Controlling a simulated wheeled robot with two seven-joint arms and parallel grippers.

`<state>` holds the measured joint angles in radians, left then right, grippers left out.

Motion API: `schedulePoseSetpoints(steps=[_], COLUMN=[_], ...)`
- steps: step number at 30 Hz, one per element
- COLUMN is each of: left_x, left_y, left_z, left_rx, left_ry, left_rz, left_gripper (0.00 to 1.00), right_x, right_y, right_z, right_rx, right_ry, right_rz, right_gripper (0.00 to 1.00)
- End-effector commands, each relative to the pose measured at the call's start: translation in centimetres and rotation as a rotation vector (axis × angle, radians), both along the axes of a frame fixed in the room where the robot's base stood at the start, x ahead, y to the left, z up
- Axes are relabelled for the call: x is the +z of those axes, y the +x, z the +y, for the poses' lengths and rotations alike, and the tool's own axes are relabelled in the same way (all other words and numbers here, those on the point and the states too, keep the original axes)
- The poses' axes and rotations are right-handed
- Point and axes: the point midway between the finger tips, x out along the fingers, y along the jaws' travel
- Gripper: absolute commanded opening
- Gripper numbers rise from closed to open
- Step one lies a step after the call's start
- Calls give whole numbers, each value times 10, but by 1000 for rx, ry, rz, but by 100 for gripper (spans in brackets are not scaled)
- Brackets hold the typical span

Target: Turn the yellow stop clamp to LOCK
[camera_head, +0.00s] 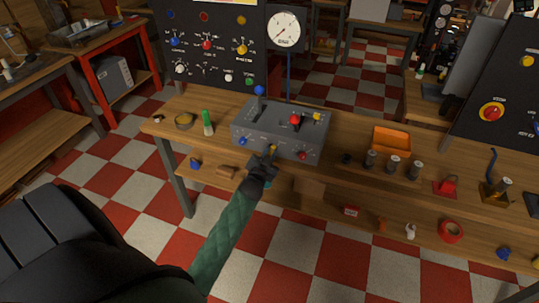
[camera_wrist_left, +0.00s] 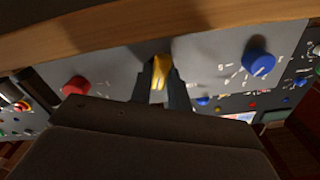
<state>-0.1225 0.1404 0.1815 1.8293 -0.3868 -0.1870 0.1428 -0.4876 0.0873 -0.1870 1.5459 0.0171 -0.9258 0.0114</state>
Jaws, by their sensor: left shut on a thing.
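The yellow stop clamp (camera_wrist_left: 161,68) is on the front face of the grey control box (camera_head: 240,133). My left gripper (camera_head: 269,158) is at that front face, with its fingers around the clamp. In the left wrist view my left gripper (camera_wrist_left: 161,84) is shut on the yellow clamp, one dark finger on each side. The clamp's lettering is too small or hidden to read, so I cannot tell its setting. A blue knob (camera_wrist_left: 258,62) and a red knob (camera_wrist_left: 77,86) flank the clamp. My right gripper is not in view.
The box stands on a wooden bench (camera_head: 180,107). A green-topped bottle (camera_head: 208,123) is left of it. An orange tray (camera_head: 392,139) and several grey cylinders stand to the right. A dial gauge (camera_head: 285,29) rises behind. Small objects lie on a lower shelf.

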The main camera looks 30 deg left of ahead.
Motion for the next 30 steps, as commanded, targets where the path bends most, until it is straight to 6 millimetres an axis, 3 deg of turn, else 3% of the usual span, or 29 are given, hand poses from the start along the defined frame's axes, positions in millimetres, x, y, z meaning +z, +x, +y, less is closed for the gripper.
schedulePoseSetpoints(steps=[15,30], left_x=[-1,-1], left_y=[0,0], left_z=[0,0], left_rx=[-1,-1], left_ry=[330,392], left_rz=[80,96], left_gripper=[0,0], right_x=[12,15], right_y=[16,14], right_z=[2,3], right_rx=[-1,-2], right_ry=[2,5], right_rz=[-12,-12], right_gripper=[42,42])
